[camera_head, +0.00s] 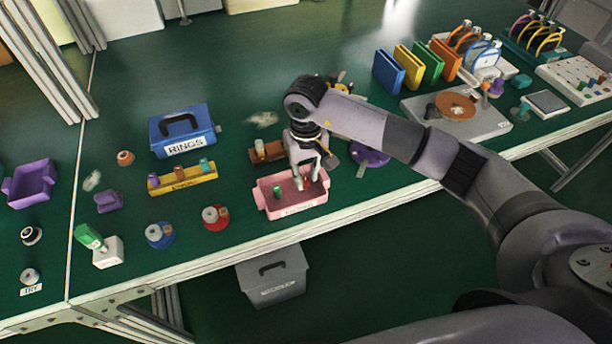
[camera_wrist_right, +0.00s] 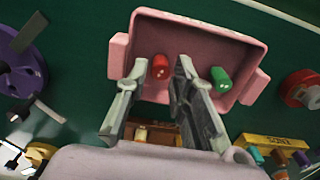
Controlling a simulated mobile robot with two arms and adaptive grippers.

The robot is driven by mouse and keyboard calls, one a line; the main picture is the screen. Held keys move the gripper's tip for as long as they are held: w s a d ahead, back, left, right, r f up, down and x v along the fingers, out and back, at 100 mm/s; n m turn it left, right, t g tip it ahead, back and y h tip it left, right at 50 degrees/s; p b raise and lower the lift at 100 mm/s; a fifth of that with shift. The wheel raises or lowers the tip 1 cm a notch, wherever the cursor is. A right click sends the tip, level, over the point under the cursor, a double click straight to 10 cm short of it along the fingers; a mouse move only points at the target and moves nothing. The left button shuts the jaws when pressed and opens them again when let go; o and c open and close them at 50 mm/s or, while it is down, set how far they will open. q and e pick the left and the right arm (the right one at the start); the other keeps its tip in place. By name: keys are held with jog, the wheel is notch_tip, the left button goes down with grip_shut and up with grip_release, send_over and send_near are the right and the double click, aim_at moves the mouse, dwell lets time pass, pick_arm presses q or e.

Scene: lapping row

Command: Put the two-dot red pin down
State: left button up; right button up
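The red pin (camera_wrist_right: 160,67) is in the pink tray (camera_wrist_right: 200,30), with small pale dots on its end. In the right wrist view it lies between the fingertips of my right gripper (camera_wrist_right: 162,64), with a gap on the side of the right-hand finger. The gripper looks open, its fingers reaching down into the tray. In the head view my right gripper (camera_head: 309,184) is over the right half of the pink tray (camera_head: 282,213), and its fingers mostly hide the red pin. My left gripper is not in view.
A brown block with pins (camera_head: 265,153) is just behind the tray, and a purple round thing (camera_head: 370,156) is to its right. A red round base (camera_head: 215,217) and a yellow rack (camera_head: 183,182) are to the left. The table's front edge is close to the tray.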

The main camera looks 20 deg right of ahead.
aim_at(306, 179)
notch_tip(306, 179, up, 11)
jog(key=b, duration=0.1)
jog(key=shift+f+b, duration=0.15)
jog(key=shift+b, duration=0.15)
